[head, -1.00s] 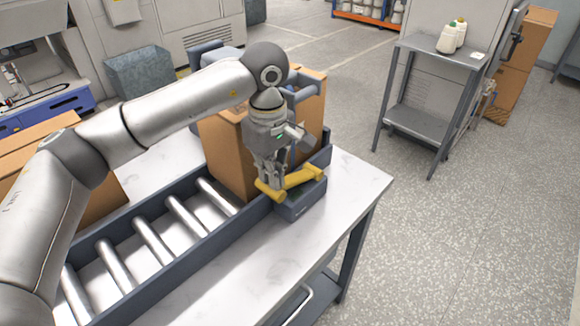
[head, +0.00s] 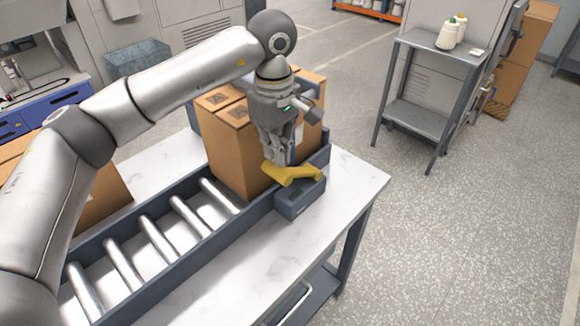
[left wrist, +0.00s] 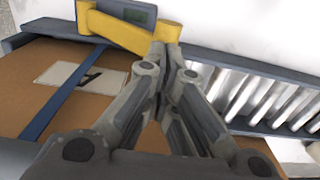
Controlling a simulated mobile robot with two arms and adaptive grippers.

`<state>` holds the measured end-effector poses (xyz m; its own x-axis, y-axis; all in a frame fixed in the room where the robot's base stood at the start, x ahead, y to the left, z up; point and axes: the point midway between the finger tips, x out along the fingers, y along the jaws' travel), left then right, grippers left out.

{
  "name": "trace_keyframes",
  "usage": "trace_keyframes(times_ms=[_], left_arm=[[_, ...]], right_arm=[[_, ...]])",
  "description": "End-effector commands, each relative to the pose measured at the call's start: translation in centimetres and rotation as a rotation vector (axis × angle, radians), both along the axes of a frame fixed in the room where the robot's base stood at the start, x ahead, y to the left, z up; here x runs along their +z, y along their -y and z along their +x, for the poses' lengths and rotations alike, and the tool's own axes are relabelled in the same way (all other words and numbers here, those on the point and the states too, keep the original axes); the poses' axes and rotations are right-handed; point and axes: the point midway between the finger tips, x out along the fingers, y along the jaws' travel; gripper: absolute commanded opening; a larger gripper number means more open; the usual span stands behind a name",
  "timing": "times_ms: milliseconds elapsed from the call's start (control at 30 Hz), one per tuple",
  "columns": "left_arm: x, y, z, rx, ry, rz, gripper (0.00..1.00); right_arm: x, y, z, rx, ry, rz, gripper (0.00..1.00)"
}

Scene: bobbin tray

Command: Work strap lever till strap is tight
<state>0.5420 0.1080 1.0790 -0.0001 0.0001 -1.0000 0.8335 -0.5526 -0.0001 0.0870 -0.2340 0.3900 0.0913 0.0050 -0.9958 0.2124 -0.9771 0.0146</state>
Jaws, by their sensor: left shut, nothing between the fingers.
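The yellow strap lever (head: 296,176) sits on a dark grey housing (head: 300,201) with a small display, fixed to the outer side of the roller track. My left gripper (head: 279,162) points down at the lever's left end, its fingers shut with nothing between them. In the left wrist view the shut fingertips (left wrist: 172,48) are by the right end of the yellow lever (left wrist: 118,30); I cannot tell if they touch it. A blue strap (left wrist: 68,92) runs across the top of the cardboard box (left wrist: 30,68). My right gripper is not in view.
The box (head: 228,150) stands at the far end of the roller track (head: 165,275), between its raised side rails. Another box (head: 100,195) is at the left behind my arm. The white table top (head: 352,185) is clear to the right. A grey stand (head: 420,110) with bottles is further back.

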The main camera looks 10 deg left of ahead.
Motion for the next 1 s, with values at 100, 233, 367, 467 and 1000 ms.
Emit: trace_keyframes(times_ms=[100, 233, 367, 467, 1000], left_arm=[[-0.3, 0.0, 0.0, 0.000, 0.000, 0.000, 0.00], [-1.3, -0.2, -0.2, 0.000, -0.001, 0.001, 0.00], [-2.2, -0.3, -0.4, 0.000, -0.001, 0.001, 0.00], [-2.9, -0.4, -0.6, 0.000, 0.000, 0.000, 0.00], [-6.6, -0.9, -1.4, 0.001, 0.000, 0.000, 0.00]], right_arm=[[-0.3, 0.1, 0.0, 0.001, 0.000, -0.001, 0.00], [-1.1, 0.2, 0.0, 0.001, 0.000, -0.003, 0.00], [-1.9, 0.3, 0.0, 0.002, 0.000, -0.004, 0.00], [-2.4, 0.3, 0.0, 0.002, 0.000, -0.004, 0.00], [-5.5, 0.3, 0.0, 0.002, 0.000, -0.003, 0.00]])
